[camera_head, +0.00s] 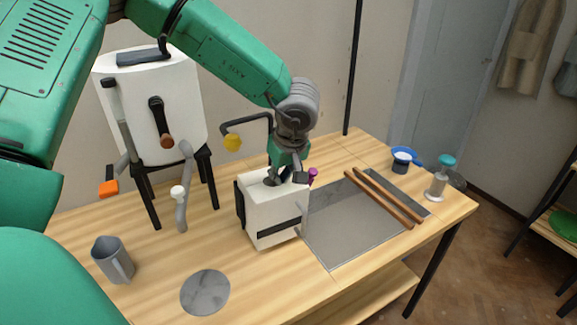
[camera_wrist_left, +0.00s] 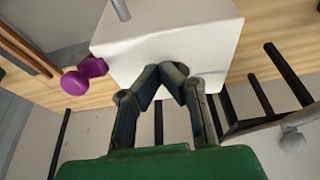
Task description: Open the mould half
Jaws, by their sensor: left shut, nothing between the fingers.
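The white block-shaped mould (camera_head: 262,219) stands on the wooden table, with dark strips on its front and left side. A purple knob (camera_head: 312,173) shows at its right side. In the left wrist view the mould (camera_wrist_left: 185,30) fills the upper middle, with the purple knob (camera_wrist_left: 84,76) at its left. My left gripper (camera_head: 280,177) is at the top of the mould. In the left wrist view the gripper's (camera_wrist_left: 172,70) fingertips meet, empty, in front of a white face; I cannot tell whether they touch it. My right gripper is not seen.
The table (camera_head: 170,265) holds a grey jug (camera_head: 112,260), a round grey disc (camera_head: 205,292), a grey slab (camera_head: 340,225) with two wooden rods (camera_head: 385,200), a blue bowl (camera_head: 404,160) and a teal-topped plunger (camera_head: 439,178). A white tank (camera_head: 185,95) on a black stand rises behind.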

